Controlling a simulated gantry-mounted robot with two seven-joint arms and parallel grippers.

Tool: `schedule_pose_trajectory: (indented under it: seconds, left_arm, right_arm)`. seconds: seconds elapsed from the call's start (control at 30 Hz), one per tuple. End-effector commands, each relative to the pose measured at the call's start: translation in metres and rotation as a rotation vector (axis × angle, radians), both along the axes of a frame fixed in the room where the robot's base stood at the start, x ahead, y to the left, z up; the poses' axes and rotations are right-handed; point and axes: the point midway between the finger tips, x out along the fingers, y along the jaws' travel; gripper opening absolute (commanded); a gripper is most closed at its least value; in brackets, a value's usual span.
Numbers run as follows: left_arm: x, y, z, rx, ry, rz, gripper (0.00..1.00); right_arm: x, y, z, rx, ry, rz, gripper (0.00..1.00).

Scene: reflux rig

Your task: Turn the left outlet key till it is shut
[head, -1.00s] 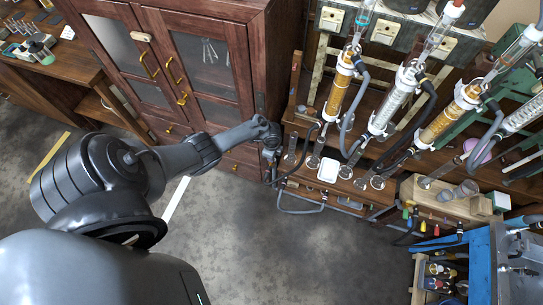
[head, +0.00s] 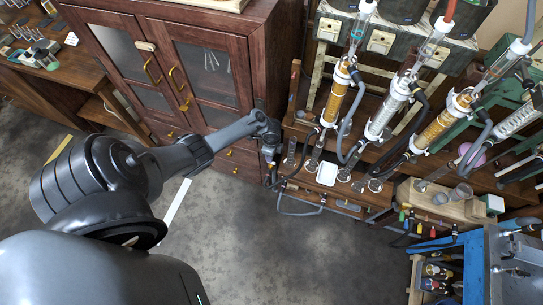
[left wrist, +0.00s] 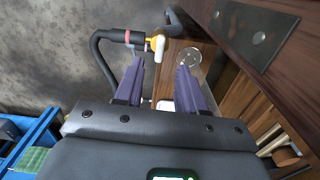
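My left gripper (head: 269,152) is at the left end of the glassware bench, beside the cabinet. In the left wrist view its two purple fingers (left wrist: 162,72) are spread, with a gap between them. A small white and yellow fitting (left wrist: 157,44), which looks like the outlet key, shows ahead of the gap, near the left fingertip. It joins a black hose (left wrist: 103,45) with a reddish band. I cannot tell whether a finger touches it. In the head view the key cannot be made out by the gripper. My right gripper is not in view.
The wooden cabinet (head: 205,85) stands close on the left of the gripper. Glass columns (head: 338,95) with grey hoses rise behind the bench. A white dish (head: 327,174) and several glass vessels stand on its shelf. The floor (head: 260,235) in front is clear.

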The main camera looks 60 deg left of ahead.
Motion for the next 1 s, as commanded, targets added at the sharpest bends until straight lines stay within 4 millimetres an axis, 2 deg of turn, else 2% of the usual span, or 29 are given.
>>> schedule_pose_trajectory:
  seconds: [0.03,0.1,0.33,0.87,1.0]
  left_arm:
    - [0.000,0.000,0.013,0.001,-0.002,-0.001,0.39]
    - [0.000,0.000,0.022,0.001,-0.002,-0.001,0.39]
    - [0.000,0.000,0.042,-0.001,-0.001,0.000,0.39]
    - [0.000,0.000,0.045,0.000,0.000,0.000,0.39]
    - [-0.012,-0.001,0.038,-0.001,0.019,0.000,0.39]
  right_arm:
    - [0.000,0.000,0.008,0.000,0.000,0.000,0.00]
    - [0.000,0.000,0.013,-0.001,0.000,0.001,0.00]
    - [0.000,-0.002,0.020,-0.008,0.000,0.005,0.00]
    - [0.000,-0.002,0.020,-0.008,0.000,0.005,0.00]
    - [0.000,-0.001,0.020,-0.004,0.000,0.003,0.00]
